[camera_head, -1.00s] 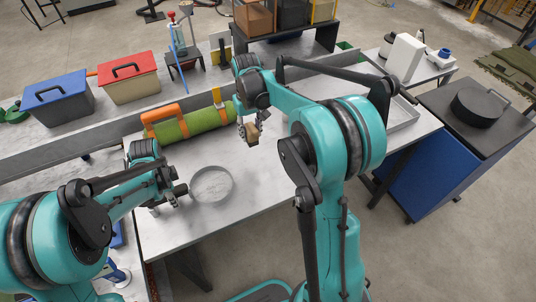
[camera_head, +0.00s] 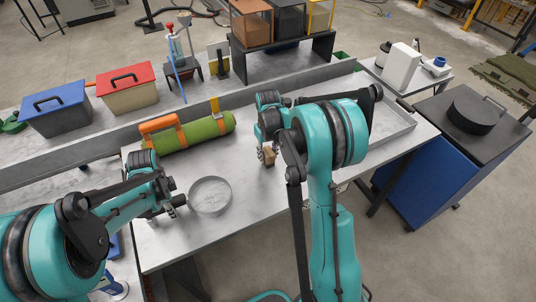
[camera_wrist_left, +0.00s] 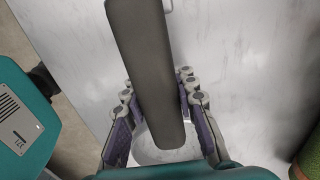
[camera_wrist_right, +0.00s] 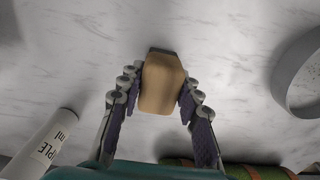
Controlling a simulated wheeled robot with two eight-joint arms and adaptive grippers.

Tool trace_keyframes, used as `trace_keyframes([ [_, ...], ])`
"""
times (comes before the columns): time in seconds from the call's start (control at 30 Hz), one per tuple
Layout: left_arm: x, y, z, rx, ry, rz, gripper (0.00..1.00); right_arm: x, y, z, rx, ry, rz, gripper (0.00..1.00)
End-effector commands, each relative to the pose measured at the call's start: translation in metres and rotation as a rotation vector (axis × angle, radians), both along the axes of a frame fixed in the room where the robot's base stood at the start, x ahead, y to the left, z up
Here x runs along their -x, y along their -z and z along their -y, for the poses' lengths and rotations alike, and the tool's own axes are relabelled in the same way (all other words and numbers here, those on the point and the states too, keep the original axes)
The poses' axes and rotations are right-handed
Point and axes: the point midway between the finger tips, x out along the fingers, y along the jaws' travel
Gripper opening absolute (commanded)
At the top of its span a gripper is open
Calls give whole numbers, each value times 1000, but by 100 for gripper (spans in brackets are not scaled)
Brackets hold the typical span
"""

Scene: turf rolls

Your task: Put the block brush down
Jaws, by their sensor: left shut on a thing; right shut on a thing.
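The block brush (camera_head: 269,157) has a tan wooden body and shows between the fingers of my right gripper (camera_head: 267,154). In the right wrist view the brush (camera_wrist_right: 161,84) sits between both fingers, with a dark edge at its far end. It is over the bare pale tabletop; I cannot tell whether it touches. My left gripper (camera_head: 175,203) is shut on a dark grey bar (camera_wrist_left: 146,65), which shows between its fingers in the left wrist view. A round metal-rimmed dish (camera_head: 210,195) lies right beside the left gripper; I cannot tell whether the bar joins it.
A green roll with orange straps (camera_head: 190,133) lies behind the grippers along the grey rail. A shallow metal tray (camera_head: 392,128) is to the right, partly behind my right arm. A white labelled bottle (camera_wrist_right: 45,145) shows in the right wrist view. The table's front middle is bare.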

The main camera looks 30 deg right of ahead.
Motion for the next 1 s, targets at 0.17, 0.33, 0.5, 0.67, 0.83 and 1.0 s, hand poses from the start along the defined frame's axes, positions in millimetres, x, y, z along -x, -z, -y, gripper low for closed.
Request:
trace_keyframes([
  [0.17,0,0,0,1,0,1,0,0,0,0,0,0,0,2],
  [0.33,0,0,0,0,0,1,0,0,2,0,0,0,0,41],
  [0.5,0,0,0,0,0,1,0,0,2,0,0,0,0,54],
  [0.67,0,0,0,0,0,1,0,0,2,0,0,0,0,54],
  [0.83,0,0,0,0,0,1,0,0,-10,0,0,0,0,54],
  [1.0,0,0,0,0,0,1,0,0,-45,0,0,0,0,54],
])
